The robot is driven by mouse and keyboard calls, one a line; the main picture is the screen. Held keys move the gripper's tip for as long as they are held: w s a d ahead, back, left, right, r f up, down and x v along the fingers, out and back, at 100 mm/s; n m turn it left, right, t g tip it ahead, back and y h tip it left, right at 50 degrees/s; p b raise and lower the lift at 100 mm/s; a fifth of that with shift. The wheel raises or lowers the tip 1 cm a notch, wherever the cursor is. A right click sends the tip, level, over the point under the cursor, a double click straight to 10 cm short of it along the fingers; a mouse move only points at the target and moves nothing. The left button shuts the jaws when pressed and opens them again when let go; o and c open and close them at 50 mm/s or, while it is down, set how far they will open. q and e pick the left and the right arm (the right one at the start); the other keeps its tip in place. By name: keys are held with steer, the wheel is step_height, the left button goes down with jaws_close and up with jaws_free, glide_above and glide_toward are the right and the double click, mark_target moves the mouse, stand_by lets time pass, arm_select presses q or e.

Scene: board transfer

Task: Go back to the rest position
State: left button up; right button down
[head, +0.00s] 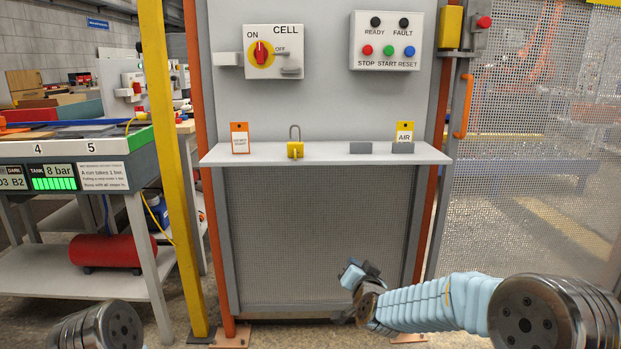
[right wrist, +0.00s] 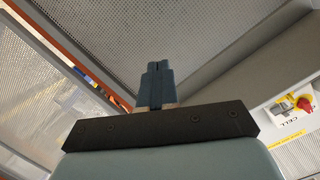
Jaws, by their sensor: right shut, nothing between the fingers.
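My right gripper (head: 359,272) is in front of the mesh panel below the shelf in the head view, held low and apart from the shelf. In the right wrist view its fingers (right wrist: 155,72) are together with nothing between them. My right arm reaches in from the lower right. Only a round joint of my left arm shows at the lower left of the head view; the left gripper is not seen.
A grey shelf (head: 340,157) holds a yellow padlock (head: 295,150), an orange tag (head: 240,138) and a yellow AIR tag (head: 404,132). Above are the CELL switch (head: 261,53) and a button box (head: 386,41). A yellow post (head: 166,150) and bench with red tank (head: 112,250) stand left.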

steer(key=s+d+f+n+g, duration=0.1)
steer(key=s+f+g, duration=0.3)
steer(key=f, duration=0.5)
steer(key=s+f+n+g+y, duration=0.1)
steer(key=s+f, duration=0.5)
steer(key=f, duration=0.3)
steer(key=s+d+f+g, duration=0.1)
steer(key=s+f+g, duration=0.3)
steer(key=f, duration=0.5)
steer(key=s+f+n+g, duration=0.1)
steer(key=s+f+g, duration=0.2)
steer(key=s, duration=0.9)
steer(key=s+a+f+g+y, duration=0.1)
steer(key=s+f+g, duration=0.2)
steer(key=s+f, duration=0.4)
steer(key=s, duration=0.4)
steer(key=shift+s+a+n+y, duration=0.15)
steer(key=shift+s+n+y, duration=0.15)
steer(key=shift+s+n, duration=0.1)
